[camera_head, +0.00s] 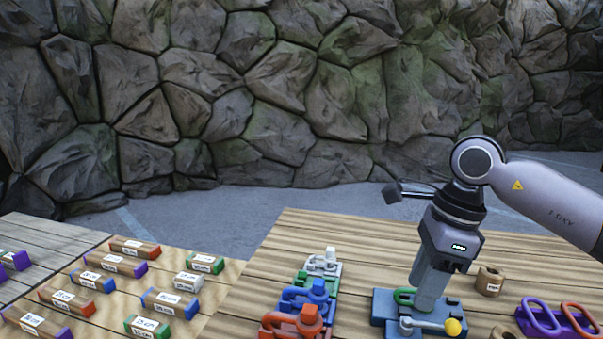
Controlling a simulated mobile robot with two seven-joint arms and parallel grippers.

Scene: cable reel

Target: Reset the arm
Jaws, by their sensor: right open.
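My right arm comes in from the right and its gripper (432,288) points down over the wooden table on the right. The fingers are seen nearly edge-on, close above or at a blue device (385,306) with a green loop and a lever with a yellow knob (453,327). The gripper hides part of this device. Whether the fingertips touch it I cannot tell. No cable shows between the fingers. My left gripper is not in view.
Coloured clamp-like blocks (305,295) stand in a row left of the blue device. A wooden cup (489,282) and purple and red loops (543,318) lie to the right. Labelled wooden blocks (135,248) cover the left table. A stone wall stands behind.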

